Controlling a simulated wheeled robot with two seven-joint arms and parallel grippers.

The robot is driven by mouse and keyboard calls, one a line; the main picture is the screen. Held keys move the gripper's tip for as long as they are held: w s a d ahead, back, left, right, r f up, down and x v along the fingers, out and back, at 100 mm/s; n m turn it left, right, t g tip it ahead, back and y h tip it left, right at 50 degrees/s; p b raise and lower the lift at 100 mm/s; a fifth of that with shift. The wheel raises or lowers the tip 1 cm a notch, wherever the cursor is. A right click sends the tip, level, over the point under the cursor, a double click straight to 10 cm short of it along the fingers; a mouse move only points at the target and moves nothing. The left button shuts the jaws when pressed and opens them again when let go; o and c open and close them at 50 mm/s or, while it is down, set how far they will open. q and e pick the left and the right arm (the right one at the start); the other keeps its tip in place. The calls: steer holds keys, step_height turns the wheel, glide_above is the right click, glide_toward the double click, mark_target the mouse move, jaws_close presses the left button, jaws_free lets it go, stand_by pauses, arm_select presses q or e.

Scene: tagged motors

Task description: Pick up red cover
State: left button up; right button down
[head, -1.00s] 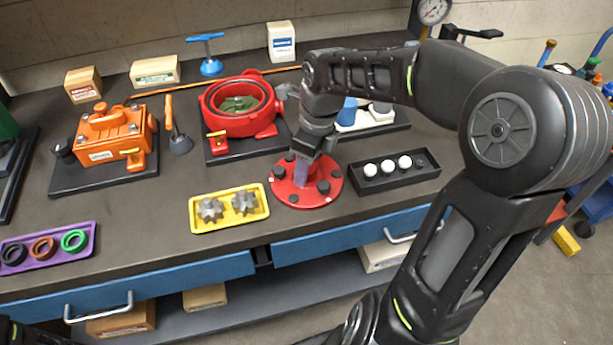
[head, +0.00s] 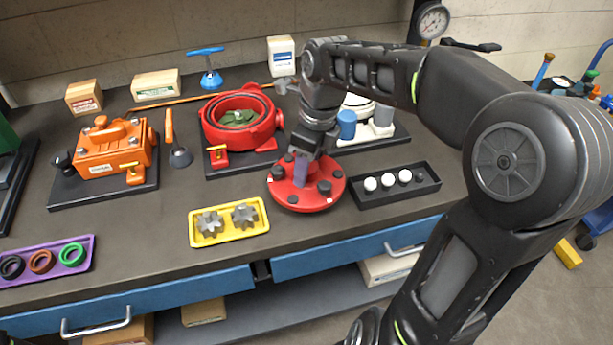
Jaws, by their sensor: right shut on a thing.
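The red cover (head: 312,196) is a round red disc with several dark knobs around its rim. It is in the middle of the head view, in front of the open red motor housing (head: 240,122). My right gripper (head: 301,172) points down at the cover and is shut on it near its centre; the fingertips are partly hidden. The cover looks slightly raised and tilted above the bench. My left gripper is not in view.
A yellow tray (head: 194,228) with two grey gears lies left of the cover. A black tray (head: 430,186) with white balls lies right. An orange motor (head: 112,150) and purple tray (head: 86,243) with rings are further left. The bench's front edge is close.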

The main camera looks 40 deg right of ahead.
step_height(320, 180, up, 6)
stand_by(0.8)
